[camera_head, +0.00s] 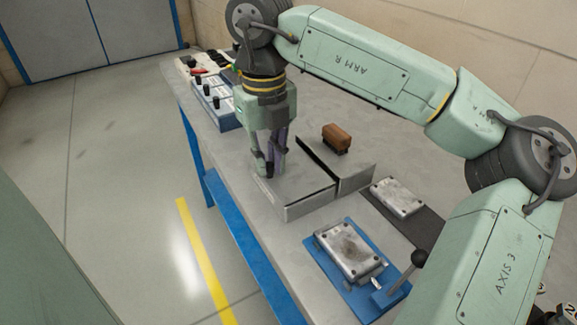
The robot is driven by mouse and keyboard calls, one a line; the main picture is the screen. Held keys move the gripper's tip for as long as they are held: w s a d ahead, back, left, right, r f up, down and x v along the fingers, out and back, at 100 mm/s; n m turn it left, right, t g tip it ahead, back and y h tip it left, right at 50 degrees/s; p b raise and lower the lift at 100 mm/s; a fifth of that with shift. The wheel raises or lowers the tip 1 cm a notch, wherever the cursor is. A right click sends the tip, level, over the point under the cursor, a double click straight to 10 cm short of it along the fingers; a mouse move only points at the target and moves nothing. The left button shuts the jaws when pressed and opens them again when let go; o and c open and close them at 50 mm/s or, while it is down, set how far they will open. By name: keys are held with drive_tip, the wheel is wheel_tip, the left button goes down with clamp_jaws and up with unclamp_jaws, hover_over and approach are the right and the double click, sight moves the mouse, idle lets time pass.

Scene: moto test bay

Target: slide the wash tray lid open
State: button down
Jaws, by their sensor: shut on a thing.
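The wash tray (310,206) is a grey metal box on the bench in the middle of the head view. Its flat grey lid (304,181) covers the left part. A dark slot runs between this part and the grey section on the right. My gripper (271,168) points down over the lid's left side, with its fingers closed low at the lid's surface. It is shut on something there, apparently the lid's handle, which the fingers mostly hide. I cannot tell how far the lid is open.
A brown block (337,137) sits on the right grey section. A blue fixture (335,281) with a metal plate and a black-knobbed lever stands in front. Another metal plate (397,197) lies on a dark mat. A blue box with black knobs (225,111) stands behind left.

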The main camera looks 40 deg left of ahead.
sight(310, 160)
drive_tip(key=shift+w+d+p, duration=0.2)
drive_tip(key=shift+w+d, duration=0.35)
drive_tip(key=shift+w, duration=0.85)
drive_tip(key=shift+w+d+p, duration=0.15)
drive_tip(key=shift+w+d, duration=0.45)
drive_tip(key=shift+w, duration=0.75)
drive_tip(key=shift+w+d+p, duration=0.2)
drive_tip(key=shift+w+d, duration=0.35)
drive_tip(key=shift+w, duration=0.85)
drive_tip(key=c, duration=1.7)
unclamp_jaws()
drive_tip(key=shift+r+p, duration=2.55)
drive_tip(key=shift+r, duration=0.95)
